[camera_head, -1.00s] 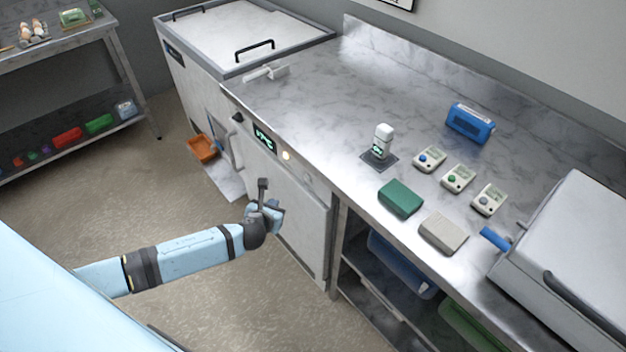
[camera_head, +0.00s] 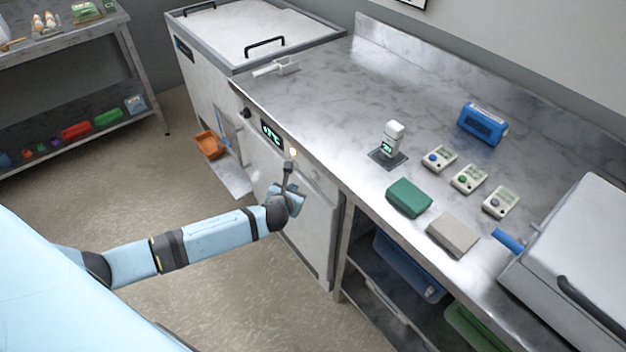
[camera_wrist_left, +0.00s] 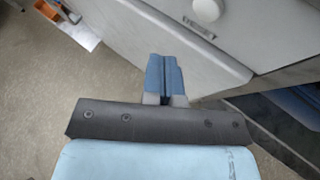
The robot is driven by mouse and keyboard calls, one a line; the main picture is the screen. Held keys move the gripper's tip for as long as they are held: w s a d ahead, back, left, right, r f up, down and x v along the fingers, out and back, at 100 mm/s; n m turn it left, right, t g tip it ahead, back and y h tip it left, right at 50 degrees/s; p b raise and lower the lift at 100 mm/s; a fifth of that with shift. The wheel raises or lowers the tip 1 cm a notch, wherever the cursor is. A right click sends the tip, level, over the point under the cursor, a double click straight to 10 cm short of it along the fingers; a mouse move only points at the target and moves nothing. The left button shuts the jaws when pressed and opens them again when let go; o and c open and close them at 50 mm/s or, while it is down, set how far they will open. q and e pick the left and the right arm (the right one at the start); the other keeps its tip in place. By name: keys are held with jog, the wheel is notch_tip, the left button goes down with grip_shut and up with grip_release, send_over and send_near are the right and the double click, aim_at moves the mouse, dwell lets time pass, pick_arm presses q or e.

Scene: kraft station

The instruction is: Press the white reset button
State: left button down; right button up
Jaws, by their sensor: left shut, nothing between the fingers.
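The white round button (camera_wrist_left: 207,10) shows at the top of my left wrist view, partly cut off, on a pale front panel with a small label below it. In the head view it is a faint pale disc (camera_head: 316,174) right of a small glowing light. My left gripper (camera_head: 288,164) is shut and empty. In the head view it appears just below the light and left of the button. In the wrist view its blue fingertips (camera_wrist_left: 164,70) point at the panel, below and left of the button, with no contact visible. My right gripper is not in view.
The front panel also carries a lit display (camera_head: 272,135) and a dark knob. The steel counter (camera_head: 330,110) above holds a scoop, small meters and a green block (camera_head: 408,197).

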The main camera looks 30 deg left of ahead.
aim_at(314, 176)
pick_arm(q)
jog(key=shift+w+d, duration=0.35)
jog(key=shift+w, duration=0.55)
jog(key=shift+w+d, duration=0.35)
jog(key=shift+w, duration=0.5)
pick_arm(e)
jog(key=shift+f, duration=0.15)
pick_arm(q)
jog(key=shift+w+r, duration=0.1)
dwell(0.5)
jog(key=shift+w+d+p, duration=0.15)
jog(key=shift+w+p, duration=0.15)
jog(key=shift+p, duration=0.15)
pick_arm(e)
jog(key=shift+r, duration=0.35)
